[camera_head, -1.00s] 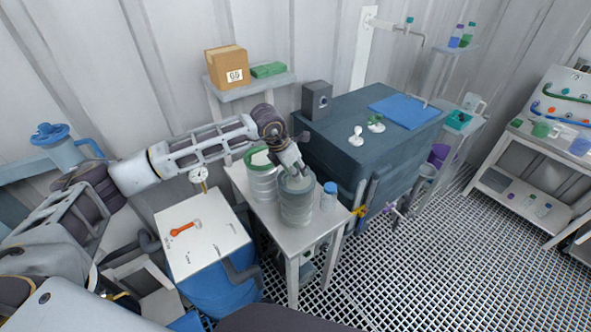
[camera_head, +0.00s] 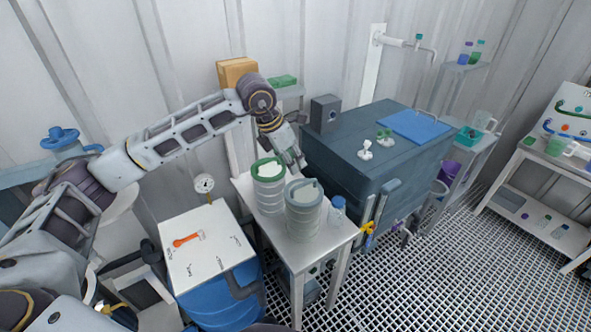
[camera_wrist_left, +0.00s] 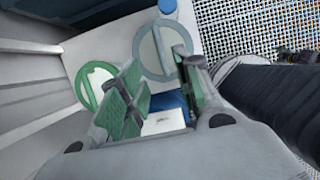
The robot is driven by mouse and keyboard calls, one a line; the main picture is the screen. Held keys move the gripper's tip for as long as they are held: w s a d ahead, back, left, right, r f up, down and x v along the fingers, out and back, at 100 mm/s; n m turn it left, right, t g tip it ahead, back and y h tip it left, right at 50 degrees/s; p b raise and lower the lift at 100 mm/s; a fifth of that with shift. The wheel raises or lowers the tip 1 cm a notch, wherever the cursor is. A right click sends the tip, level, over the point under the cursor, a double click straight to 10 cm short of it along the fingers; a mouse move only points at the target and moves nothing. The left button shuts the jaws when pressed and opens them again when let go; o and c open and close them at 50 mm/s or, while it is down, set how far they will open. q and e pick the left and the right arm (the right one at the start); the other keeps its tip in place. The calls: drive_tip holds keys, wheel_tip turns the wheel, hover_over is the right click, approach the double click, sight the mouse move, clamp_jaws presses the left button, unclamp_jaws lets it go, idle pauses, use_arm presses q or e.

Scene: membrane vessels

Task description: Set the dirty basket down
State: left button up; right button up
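Two tall, clear ribbed vessels stand upright side by side on a small white table (camera_head: 322,243). One has a grey rim (camera_head: 303,213) and the other, behind and to the left, a green rim (camera_head: 268,190). I cannot tell by looks which is the dirty basket. My left gripper (camera_head: 297,160) is above and behind the grey-rimmed vessel, apart from it. In the left wrist view its green-padded fingers (camera_wrist_left: 160,80) are spread with nothing held between them. Both rims, grey (camera_wrist_left: 160,48) and green (camera_wrist_left: 91,86), show beyond the fingers. My right gripper is not in view.
A blue-capped bottle (camera_head: 337,211) stands right of the grey-rimmed vessel. A dark tank (camera_head: 365,160) stands close behind at the right. A white-topped blue drum (camera_head: 205,250) with an orange tool is at the left. Grated floor (camera_head: 410,285) is clear at the right.

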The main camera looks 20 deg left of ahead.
use_arm(q)
drive_tip(key=shift+s+a+r, duration=0.1)
drive_tip(key=shift+s+r, duration=0.1)
drive_tip(key=shift+r, duration=0.25)
drive_tip(key=shift+f, duration=0.1)
idle(0.4)
